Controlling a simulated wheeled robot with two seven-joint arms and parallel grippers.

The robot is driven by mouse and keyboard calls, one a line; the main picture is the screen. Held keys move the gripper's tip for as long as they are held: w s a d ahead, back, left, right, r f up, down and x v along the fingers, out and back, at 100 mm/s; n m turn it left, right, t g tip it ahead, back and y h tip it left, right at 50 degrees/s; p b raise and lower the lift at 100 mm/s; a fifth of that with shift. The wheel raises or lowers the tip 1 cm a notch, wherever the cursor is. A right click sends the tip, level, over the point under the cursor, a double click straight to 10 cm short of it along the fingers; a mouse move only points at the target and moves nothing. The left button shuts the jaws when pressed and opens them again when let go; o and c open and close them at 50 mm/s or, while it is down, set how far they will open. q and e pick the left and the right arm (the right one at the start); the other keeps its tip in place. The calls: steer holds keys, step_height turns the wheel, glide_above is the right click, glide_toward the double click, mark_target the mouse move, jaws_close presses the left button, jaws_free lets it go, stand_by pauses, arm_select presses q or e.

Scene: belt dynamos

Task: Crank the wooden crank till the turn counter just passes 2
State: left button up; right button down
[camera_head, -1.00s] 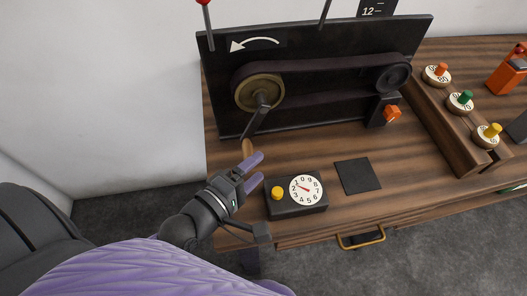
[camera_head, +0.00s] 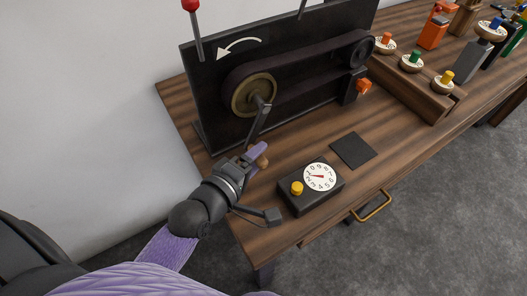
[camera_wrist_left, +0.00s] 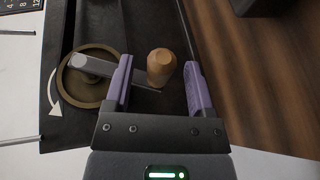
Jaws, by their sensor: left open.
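The wooden crank handle (camera_head: 263,161) is on the end of a dark crank arm (camera_head: 259,122) that hangs down from the brass wheel (camera_head: 253,95). My left gripper (camera_head: 256,157) is at the handle and open. In the left wrist view the wooden handle (camera_wrist_left: 161,68) stands between the two purple fingers (camera_wrist_left: 158,82), with a gap visible on its right and the left finger close to it. The turn counter (camera_head: 320,177) is a white dial on a black box with a yellow knob (camera_head: 296,188). Its red needle points left; the exact digit is too small to read surely. My right gripper is not seen.
A dark belt (camera_head: 300,72) runs from the brass wheel to a small pulley (camera_head: 362,52) on a black upright panel with a curved white arrow (camera_head: 238,45). A black square pad (camera_head: 353,150) and a wooden block with coloured knobs (camera_head: 425,88) lie to the right.

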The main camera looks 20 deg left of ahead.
arm_select(q)
steer(key=x, duration=0.3)
steer(key=shift+w, duration=0.1)
jaws_close()
stand_by(1.4)
